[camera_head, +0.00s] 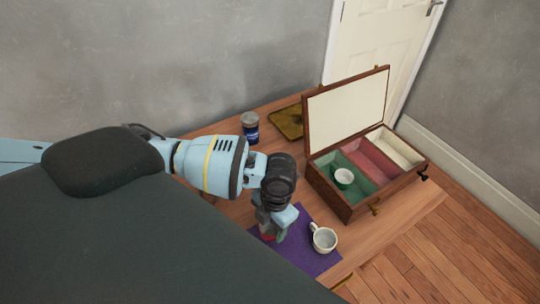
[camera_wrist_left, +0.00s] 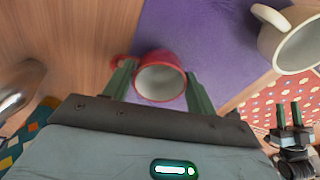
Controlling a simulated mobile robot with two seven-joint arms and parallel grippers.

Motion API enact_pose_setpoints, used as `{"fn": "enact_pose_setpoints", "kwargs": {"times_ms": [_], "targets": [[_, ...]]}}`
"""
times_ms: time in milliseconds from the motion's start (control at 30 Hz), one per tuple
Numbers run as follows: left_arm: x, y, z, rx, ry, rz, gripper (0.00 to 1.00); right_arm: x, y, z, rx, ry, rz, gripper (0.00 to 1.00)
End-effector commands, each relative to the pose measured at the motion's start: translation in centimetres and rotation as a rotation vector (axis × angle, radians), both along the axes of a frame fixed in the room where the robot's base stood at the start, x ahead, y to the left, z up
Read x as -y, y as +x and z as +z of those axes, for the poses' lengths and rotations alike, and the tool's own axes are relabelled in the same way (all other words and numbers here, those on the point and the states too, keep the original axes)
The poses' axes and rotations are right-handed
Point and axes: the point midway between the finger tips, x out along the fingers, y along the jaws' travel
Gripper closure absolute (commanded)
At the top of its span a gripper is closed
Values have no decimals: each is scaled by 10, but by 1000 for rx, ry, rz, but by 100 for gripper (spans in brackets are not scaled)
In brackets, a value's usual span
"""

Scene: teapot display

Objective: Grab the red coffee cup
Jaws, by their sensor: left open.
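The red cup (camera_wrist_left: 161,73) stands on the purple cloth (camera_wrist_left: 205,35) in the left wrist view, its pale inside facing the camera and its handle to the left. My left gripper (camera_wrist_left: 160,78) is open, with one finger on each side of the cup. I cannot tell whether the fingers touch it. In the head view only a bit of red cup (camera_head: 267,238) shows below my left gripper (camera_head: 272,228); the rest is hidden. My right gripper (camera_wrist_left: 289,114) shows at the lower right of the left wrist view, fingers apart and empty.
A white cup (camera_head: 323,239) stands on the cloth, right of my left gripper. A blue can (camera_head: 250,127) and a gold tray (camera_head: 287,122) are at the table's back.

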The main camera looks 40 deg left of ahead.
Motion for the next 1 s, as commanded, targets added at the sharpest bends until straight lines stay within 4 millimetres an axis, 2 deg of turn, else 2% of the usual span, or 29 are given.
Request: {"fn": "enact_pose_setpoints", "kwargs": {"times_ms": [100, 333, 533, 733, 867, 1000], "targets": [[0, -2, -13, -1, 0, 1, 43, -1, 0, -1, -2, 4, -4, 64], [0, -1, -14, 2, 0, 0, 43, -2, 0, -1, -1, 3, -4, 64], [0, -1, -14, 1, 0, 0, 69, -1, 0, 0, 0, 2, -1, 64], [0, -1, -13, 2, 0, 0, 70, 1, 0, -1, 1, -2, 4, 64], [0, -1, -6, 3, 0, 0, 70, 1, 1, 0, 2, -3, 5, 64], [0, -1, 15, 5, 0, -1, 70, 1, 3, 3, 8, -4, 6, 64]]}}
